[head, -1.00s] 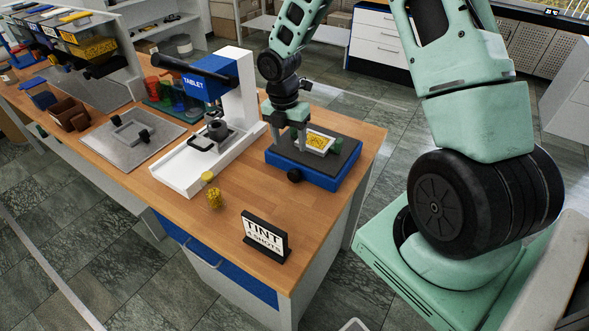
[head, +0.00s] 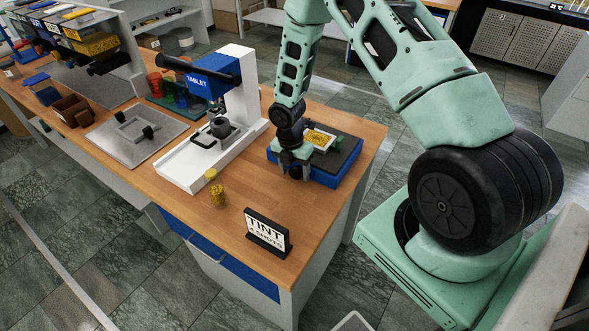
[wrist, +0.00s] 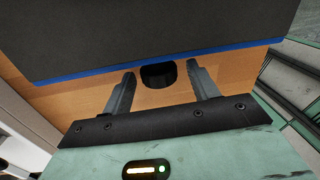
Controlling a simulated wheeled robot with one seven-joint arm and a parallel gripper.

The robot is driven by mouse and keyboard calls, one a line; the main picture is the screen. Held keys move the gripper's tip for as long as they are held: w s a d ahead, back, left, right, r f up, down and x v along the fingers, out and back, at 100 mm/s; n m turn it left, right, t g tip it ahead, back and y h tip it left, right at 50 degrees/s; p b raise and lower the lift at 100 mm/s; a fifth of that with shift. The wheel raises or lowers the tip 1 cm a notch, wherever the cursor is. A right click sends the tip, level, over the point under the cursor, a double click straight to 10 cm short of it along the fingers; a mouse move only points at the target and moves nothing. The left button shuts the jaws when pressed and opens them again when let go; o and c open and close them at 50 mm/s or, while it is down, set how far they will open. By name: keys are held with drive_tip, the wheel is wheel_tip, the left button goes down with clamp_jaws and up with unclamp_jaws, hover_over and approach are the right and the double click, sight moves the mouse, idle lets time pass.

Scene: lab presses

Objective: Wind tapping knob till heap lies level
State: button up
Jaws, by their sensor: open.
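The blue tapping base with a dark top (head: 345,160) stands at the right of the wooden bench. A pale-framed tray (head: 333,146) on it holds a heap of yellow grains (head: 318,138); whether the heap is level is too small to tell. The black knob (wrist: 158,75) projects from the base's front face, seen in the wrist view. My gripper (head: 293,175) is low in front of the base and hides the knob in the head view. In the wrist view, my open gripper (wrist: 161,72) has one finger on each side of the knob, with gaps showing.
A white press with a blue TABLET head (head: 208,80) stands left of the base. Small yellow pieces (head: 218,195) and a TINT sign (head: 267,233) stand near the front edge. A grey plate (head: 135,135) lies farther left.

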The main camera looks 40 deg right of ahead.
drive_tip(key=c, duration=1)
drive_tip(key=t+b, duration=0.1)
drive_tip(key=b, duration=0.1)
drive_tip(key=t+b, duration=0.1)
drive_tip(key=b, duration=0.1)
drive_tip(key=shift+s+d+f+t+y+b, duration=0.1)
drive_tip(key=shift+s+f+t+y+b, duration=0.1)
drive_tip(key=shift+f+t+y+b, duration=0.2)
drive_tip(key=shift+t+b, duration=0.4)
drive_tip(key=shift+b, duration=0.65)
drive_tip(key=shift+s+r+t+y+b, duration=0.15)
drive_tip(key=shift+r+t+y+b, duration=0.2)
drive_tip(key=shift+b, duration=0.2)
drive_tip(key=o, duration=1)
drive_tip(key=p+v, duration=0.7)
drive_tip(key=v, duration=1)
drive_tip(key=shift+s+d+r, duration=0.1)
drive_tip(key=shift+s+r, duration=0.05)
